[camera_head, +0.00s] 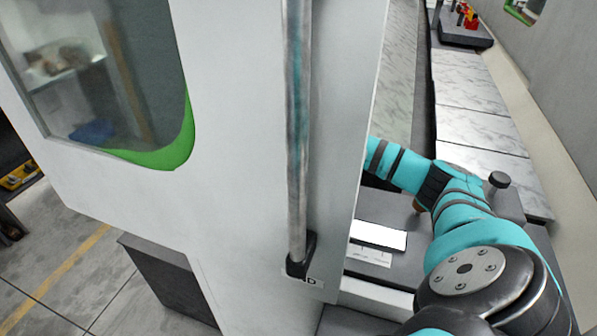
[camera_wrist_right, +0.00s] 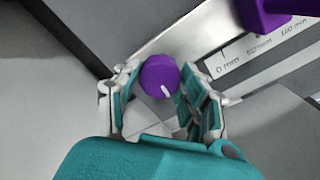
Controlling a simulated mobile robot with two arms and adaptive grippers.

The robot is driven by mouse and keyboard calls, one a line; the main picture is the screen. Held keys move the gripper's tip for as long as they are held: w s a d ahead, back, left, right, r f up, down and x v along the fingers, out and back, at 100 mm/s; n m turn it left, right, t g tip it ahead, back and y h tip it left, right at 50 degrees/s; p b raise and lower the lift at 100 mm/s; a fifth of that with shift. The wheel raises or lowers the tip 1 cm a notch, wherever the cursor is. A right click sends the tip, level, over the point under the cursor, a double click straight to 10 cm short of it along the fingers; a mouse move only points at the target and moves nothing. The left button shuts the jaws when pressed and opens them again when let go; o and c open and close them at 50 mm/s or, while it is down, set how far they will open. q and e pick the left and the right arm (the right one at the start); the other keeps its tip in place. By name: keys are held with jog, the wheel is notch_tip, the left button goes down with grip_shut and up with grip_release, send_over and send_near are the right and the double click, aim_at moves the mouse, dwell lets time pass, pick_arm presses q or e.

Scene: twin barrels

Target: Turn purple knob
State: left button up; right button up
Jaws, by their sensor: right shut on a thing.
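The purple knob (camera_wrist_right: 159,75) is round with a short white mark near its lower edge, in the upper middle of the right wrist view. My right gripper (camera_wrist_right: 160,80) is shut on it, one finger on each side. In the head view my teal right arm reaches in from the lower right and passes behind a large white panel (camera_head: 245,120), which hides the gripper and knob there. My left gripper does not show in either view.
A second purple part (camera_wrist_right: 262,15) and a millimetre scale (camera_wrist_right: 258,50) are beside the knob in the wrist view. The panel carries a long vertical metal handle (camera_head: 298,140). A grey bench with marbled slabs (camera_head: 465,90) runs along the right.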

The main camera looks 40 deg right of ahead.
jog(key=shift+d+r+m, duration=0.1)
jog(key=shift+m, duration=0.2)
jog(key=o, duration=1.2)
notch_tip(320, 180, up, 12)
jog(key=shift+f, duration=0.1)
dwell(0.5)
